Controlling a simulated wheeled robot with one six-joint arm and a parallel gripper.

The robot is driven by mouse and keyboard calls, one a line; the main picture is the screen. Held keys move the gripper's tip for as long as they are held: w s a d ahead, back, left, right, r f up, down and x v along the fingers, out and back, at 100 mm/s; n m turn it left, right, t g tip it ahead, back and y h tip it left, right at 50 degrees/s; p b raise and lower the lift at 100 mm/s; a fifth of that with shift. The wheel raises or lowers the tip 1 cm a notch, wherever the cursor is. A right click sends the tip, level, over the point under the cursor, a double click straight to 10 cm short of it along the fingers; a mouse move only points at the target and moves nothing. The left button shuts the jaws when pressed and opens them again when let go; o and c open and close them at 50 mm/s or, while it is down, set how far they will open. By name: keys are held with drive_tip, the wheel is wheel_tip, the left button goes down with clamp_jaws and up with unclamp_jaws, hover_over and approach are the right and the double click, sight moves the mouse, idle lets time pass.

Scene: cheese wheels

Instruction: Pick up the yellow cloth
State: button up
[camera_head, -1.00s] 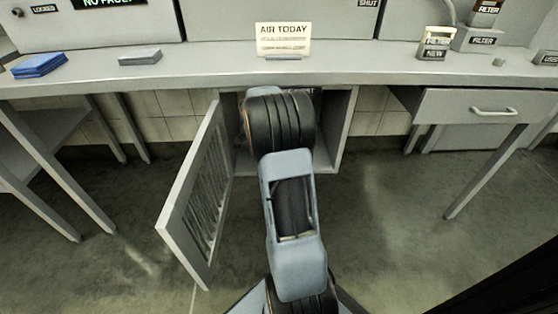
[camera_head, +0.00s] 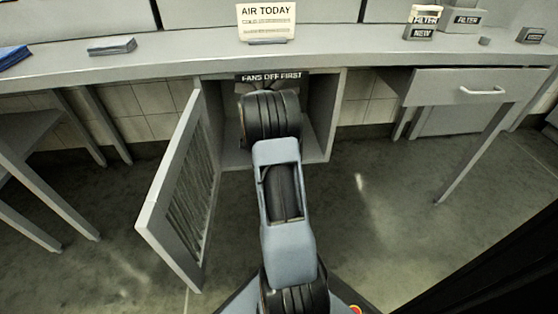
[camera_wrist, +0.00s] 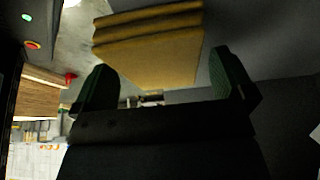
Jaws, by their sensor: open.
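The yellow cloth (camera_wrist: 150,50) shows in the wrist view as a folded, layered tan-yellow stack at the top centre. My gripper (camera_wrist: 162,62) is open, with one dark finger on each side of the picture. The cloth lies ahead of and between the fingertips; I cannot tell whether either finger touches it. Nothing is held. In the head view my arm reaches into the open cabinet (camera_head: 318,125) under the counter, and its wrist hides the gripper and the cloth.
The slatted cabinet door (camera_head: 183,195) stands open to the left of my arm. A "FANS OFF FIRST" label (camera_head: 272,77) is at the cabinet top. The counter (camera_head: 180,50) runs above, with a blue folded cloth (camera_head: 12,56) at left. A drawer (camera_head: 480,88) is at right.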

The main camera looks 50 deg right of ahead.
drive_tip(key=shift+c, duration=0.5)
drive_tip(key=c, duration=0.8)
drive_tip(key=shift+r, duration=0.1)
